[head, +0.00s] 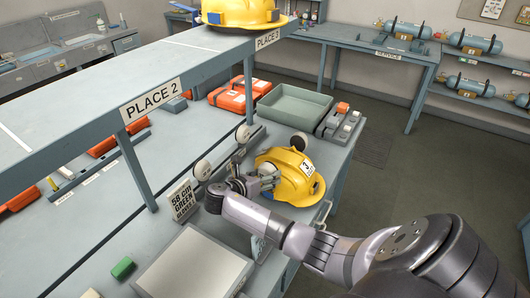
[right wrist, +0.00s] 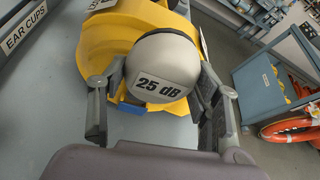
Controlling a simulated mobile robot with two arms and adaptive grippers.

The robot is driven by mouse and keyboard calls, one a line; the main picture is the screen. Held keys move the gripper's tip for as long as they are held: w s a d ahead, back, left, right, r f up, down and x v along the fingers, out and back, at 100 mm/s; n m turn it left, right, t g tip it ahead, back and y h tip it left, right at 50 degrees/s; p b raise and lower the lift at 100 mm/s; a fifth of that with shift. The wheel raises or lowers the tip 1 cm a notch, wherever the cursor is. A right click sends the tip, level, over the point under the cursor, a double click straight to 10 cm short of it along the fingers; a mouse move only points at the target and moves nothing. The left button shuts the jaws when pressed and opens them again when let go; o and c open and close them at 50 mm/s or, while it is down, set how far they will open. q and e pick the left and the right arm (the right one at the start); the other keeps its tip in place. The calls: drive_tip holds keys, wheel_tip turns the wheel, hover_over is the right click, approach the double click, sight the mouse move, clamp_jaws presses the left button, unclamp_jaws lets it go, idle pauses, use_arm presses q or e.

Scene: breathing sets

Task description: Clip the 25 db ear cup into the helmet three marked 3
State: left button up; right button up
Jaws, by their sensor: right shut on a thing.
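The yellow helmet (head: 297,186) with a white tag marked 3 lies on the grey bench in the head view. It also shows behind the cup in the right wrist view (right wrist: 103,45). My right gripper (head: 268,178) is at the helmet's left side, shut on the grey ear cup (right wrist: 162,65) marked 25 dB. The cup is between the fingers, in front of the helmet's side; whether it is seated there cannot be told. A dark round piece (head: 299,141) shows at the helmet's far side. My left gripper is out of view.
Pale round pieces (head: 243,133) (head: 202,170) stand left of the helmet. A sign (head: 182,200) and a grey panel (head: 190,268) are nearer. A green-grey tray (head: 297,106) and orange case (head: 236,97) lie behind. The raised PLACE 2 shelf (head: 130,80) overhangs the left.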

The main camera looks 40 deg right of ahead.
drive_tip(key=shift+f+b, duration=0.65)
drive_tip(key=shift+f, duration=1.05)
drive_tip(key=o, duration=1.3)
drive_tip(key=shift+c, duration=0.2)
drive_tip(key=v, duration=1.2)
drive_tip(key=shift+a, duration=0.1)
